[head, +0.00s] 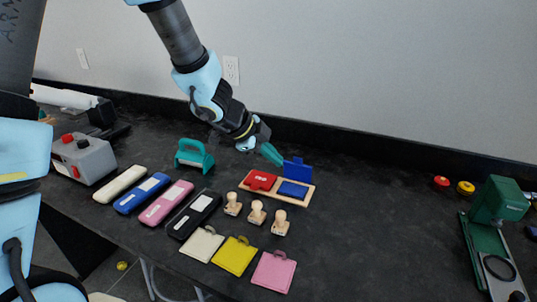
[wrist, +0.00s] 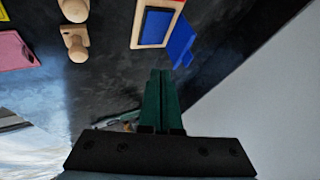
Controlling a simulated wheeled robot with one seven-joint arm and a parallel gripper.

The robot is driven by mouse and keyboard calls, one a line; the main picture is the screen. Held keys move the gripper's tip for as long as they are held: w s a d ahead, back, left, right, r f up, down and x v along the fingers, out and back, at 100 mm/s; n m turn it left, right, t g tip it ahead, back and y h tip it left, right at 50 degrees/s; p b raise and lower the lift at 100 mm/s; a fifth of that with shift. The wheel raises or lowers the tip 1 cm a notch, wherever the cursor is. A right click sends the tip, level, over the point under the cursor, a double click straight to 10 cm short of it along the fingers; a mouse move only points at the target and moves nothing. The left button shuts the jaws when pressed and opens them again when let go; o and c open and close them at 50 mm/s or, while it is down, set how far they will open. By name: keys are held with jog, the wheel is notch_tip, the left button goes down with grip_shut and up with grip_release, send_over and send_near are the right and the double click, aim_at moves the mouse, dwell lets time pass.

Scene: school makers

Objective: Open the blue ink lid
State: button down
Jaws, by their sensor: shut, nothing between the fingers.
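The wooden ink tray (head: 309,197) lies on the black table and also shows at the top of the wrist view (wrist: 135,40). Its right half holds a dark blue ink pad (head: 292,189), uncovered. The blue ink lid (head: 297,169) stands raised at the pad's back edge; in the wrist view the lid (wrist: 181,42) tilts away from the tray. The red ink lid (head: 260,180) lies flat over the left half. My gripper (head: 273,155) is shut and empty, its green fingers just left of and behind the raised blue lid. In the wrist view the fingertips (wrist: 160,74) appear close to the lid but apart.
Wooden stamps (head: 256,212) stand in front of the tray, with coloured tags (head: 235,256) nearer. Long cases (head: 168,203) and a teal punch (head: 194,156) are to the left. A green press (head: 497,225) stands far right.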

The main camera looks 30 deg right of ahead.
aim_at(298, 169)
jog(key=w+d+f+p, duration=0.1)
jog(key=d+f, duration=0.3)
jog(key=d, duration=0.3)
jog(key=shift+w, duration=0.35)
